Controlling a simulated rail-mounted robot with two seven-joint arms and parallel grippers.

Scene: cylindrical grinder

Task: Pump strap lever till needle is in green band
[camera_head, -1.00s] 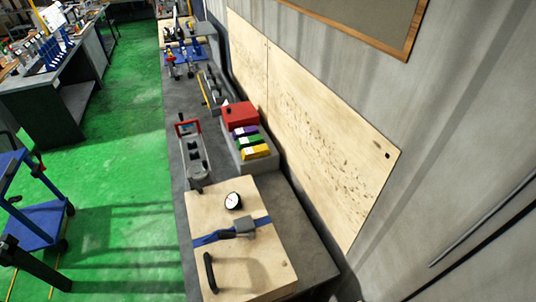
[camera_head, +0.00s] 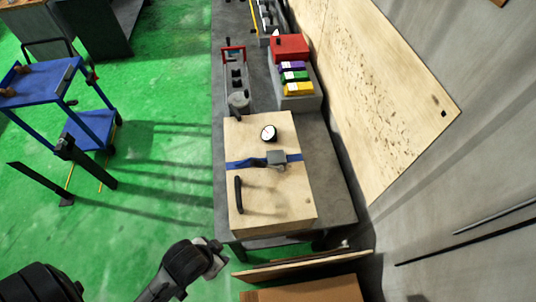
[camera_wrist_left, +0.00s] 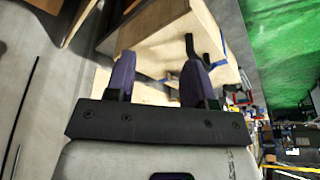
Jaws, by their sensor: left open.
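A pale wooden crate (camera_head: 262,205) stands on the near end of the grey bench, with a blue strap (camera_head: 240,162) across its top. A grey ratchet buckle with its lever (camera_head: 277,158) sits on the strap. A round white gauge (camera_head: 268,133) lies behind the strap; its needle and green band are too small to read. My left arm reaches in from the lower left, in front of the crate. In the left wrist view my left gripper (camera_wrist_left: 159,62) is open and empty, its purple fingers pointing towards the crate (camera_wrist_left: 178,28) and apart from the buckle. My right gripper is out of view.
A black handle (camera_head: 239,195) stands on the crate's near left. A grey bin with coloured boxes (camera_head: 297,88) and a red-handled tool carrier (camera_head: 236,80) stand behind it. Boards (camera_head: 300,265) lean in front of the bench. A blue cart (camera_head: 45,82) stands on the green floor.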

